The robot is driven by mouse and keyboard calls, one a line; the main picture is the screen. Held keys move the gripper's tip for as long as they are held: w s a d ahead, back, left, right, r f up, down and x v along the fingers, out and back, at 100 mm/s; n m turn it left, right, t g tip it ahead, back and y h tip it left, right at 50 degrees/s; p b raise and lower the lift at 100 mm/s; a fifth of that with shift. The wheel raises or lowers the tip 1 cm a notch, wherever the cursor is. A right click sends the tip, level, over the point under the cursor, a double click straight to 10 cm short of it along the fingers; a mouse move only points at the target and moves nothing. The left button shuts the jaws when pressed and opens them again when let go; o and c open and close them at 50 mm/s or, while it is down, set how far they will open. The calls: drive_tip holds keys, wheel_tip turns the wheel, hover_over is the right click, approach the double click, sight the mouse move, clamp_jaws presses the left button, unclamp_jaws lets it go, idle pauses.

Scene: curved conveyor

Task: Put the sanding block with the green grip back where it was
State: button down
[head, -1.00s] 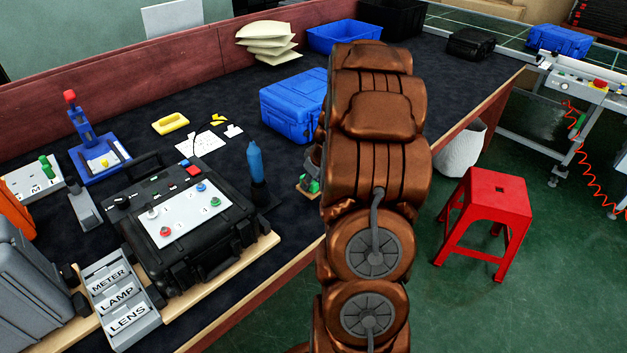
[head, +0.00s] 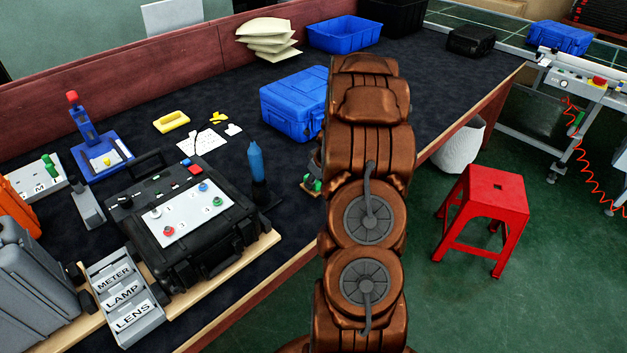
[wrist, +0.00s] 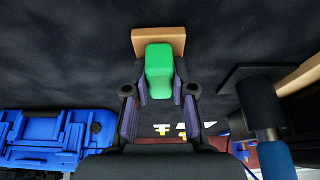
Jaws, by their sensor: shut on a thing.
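The sanding block is a tan wooden block (wrist: 158,38) with a green grip (wrist: 159,72), seen in the wrist view. My gripper (wrist: 160,92) is shut on the green grip, one finger on each side. The wooden part sticks out beyond the fingers. In the head view a bit of the green grip (head: 312,185) shows at the left of my arm, near the table's front edge. My arm hides most of the block and gripper there. I cannot tell whether the block touches the dark tabletop.
A blue case (head: 293,104) lies behind the block. A blue-topped tool (head: 256,163) stands upright to the left, beside the black control case (head: 195,215). White cards (head: 201,141) with yellow pieces lie further left. A red stool (head: 488,216) stands on the floor right.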

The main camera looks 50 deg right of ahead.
drive_tip(key=shift+f, duration=0.2)
drive_tip(key=c, duration=1)
unclamp_jaws()
drive_tip(key=shift+r, duration=0.1)
drive_tip(key=b+v, duration=0.2)
drive_tip(key=v, duration=1)
drive_tip(key=s+a+r+g+y, duration=0.1)
drive_tip(key=s+a+r, duration=0.15)
drive_tip(key=a, duration=0.95)
drive_tip(key=s+a+r+g+y, duration=0.1)
drive_tip(key=s+a+r, duration=0.15)
drive_tip(key=a, duration=1.05)
drive_tip(key=s+a+g, duration=0.1)
drive_tip(key=s+a, duration=0.3)
drive_tip(key=s, duration=0.2)
drive_tip(key=s+a+r+g+h, duration=0.1)
drive_tip(key=s+a, duration=0.3)
drive_tip(key=s, duration=0.3)
drive_tip(key=s+a+g+h, duration=0.1)
drive_tip(key=s+a+g, duration=0.1)
drive_tip(key=s+a, duration=0.2)
drive_tip(key=shift+s+a+r, duration=0.15)
drive_tip(key=shift+s+r, duration=0.05)
drive_tip(key=shift+s, duration=0.7)
drive_tip(key=shift+s+a+r, duration=0.1)
drive_tip(key=shift+s+r, duration=0.1)
drive_tip(key=shift+s, duration=0.65)
